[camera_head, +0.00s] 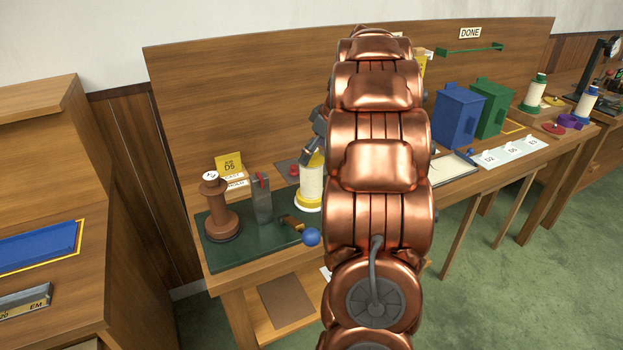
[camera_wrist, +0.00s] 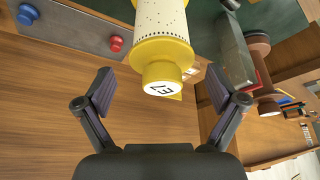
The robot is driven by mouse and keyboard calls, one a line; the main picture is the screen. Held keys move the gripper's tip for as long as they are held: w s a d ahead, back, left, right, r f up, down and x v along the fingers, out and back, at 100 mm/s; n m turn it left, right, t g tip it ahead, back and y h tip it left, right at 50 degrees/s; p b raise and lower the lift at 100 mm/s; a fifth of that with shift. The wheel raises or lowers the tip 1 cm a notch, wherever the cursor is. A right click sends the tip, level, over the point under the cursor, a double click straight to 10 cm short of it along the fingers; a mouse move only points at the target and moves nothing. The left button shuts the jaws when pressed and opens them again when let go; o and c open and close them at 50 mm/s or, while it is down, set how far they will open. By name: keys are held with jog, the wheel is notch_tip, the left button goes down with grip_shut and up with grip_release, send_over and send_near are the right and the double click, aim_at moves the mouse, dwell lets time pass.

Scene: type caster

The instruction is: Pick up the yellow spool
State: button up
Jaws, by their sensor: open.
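The yellow spool (camera_head: 311,182) has yellow flanges and a cream, dotted paper roll around its middle. In the head view it stands upright on the bench, partly hidden behind my copper-coloured arm. In the wrist view the yellow spool (camera_wrist: 163,62) shows its labelled yellow end knob towards the camera, between and beyond my fingertips. My gripper (camera_wrist: 158,92) is open, with one finger on each side of the knob and visible gaps to both. In the head view my gripper (camera_head: 318,132) is mostly hidden by the arm, close to the spool's top.
A brown spool (camera_head: 214,205) and a grey metal post (camera_head: 262,200) stand on the green base (camera_head: 226,252) to the left. A blue ball knob (camera_head: 311,237) is in front. Blue (camera_head: 458,117) and green (camera_head: 492,108) boxes stand right of my arm.

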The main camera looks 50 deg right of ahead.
aim_at(311, 176)
jog(key=shift+p+x, duration=0.7)
jog(key=shift+x, duration=1.45)
jog(key=shift+a, duration=0.1)
jog(key=shift+c, duration=0.3)
jog(key=c, duration=1.7)
grip_shut()
